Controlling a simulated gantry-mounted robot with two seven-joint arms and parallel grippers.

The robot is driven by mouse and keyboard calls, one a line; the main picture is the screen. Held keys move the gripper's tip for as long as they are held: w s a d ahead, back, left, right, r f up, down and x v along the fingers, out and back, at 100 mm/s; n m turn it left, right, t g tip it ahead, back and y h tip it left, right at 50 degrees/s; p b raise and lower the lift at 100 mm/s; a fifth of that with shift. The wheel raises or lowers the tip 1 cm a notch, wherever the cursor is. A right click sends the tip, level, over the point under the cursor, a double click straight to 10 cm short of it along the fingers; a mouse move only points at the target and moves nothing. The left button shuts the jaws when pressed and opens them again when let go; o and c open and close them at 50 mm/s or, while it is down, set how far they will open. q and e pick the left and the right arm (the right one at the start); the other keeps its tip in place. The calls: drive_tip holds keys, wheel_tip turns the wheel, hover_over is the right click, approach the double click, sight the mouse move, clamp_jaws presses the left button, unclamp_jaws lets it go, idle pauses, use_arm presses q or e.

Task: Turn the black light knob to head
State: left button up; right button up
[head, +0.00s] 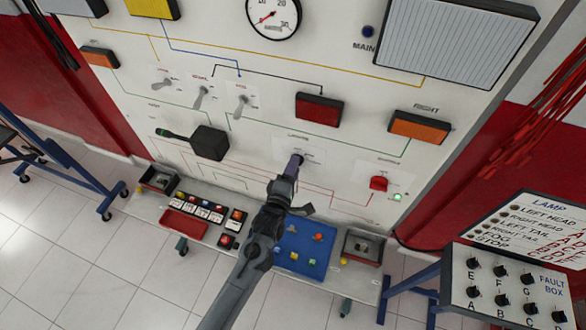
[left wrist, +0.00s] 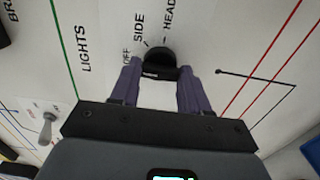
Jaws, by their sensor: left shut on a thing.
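The black light knob (left wrist: 160,60) is on the white panel, under the printed words OFF, SIDE and HEAD in the left wrist view. My left gripper (left wrist: 159,80) has its two purple fingers on either side of the knob and is shut on it. In the head view my left gripper (head: 295,162) reaches up to the panel just below the LIGHTS label and mostly hides the knob. I cannot clearly tell which word the knob points to. My right gripper is not in view.
Several toggle switches (head: 202,97) and a black box with a green-tipped lever (head: 209,142) are left of the knob. A red switch (head: 378,183) is to its lower right. A shelf below holds a blue tray (head: 290,262) and a red tray (head: 184,225). A fault box (head: 512,290) stands at right.

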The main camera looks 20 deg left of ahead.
use_arm(q)
drive_tip(key=shift+m, duration=0.3)
drive_tip(key=m+p, duration=0.5)
drive_tip(key=m, duration=1.2)
drive_tip(key=shift+m, duration=0.3)
drive_tip(key=o, duration=1.1)
drive_tip(key=shift+c, duration=0.2)
drive_tip(key=shift+s, duration=0.1)
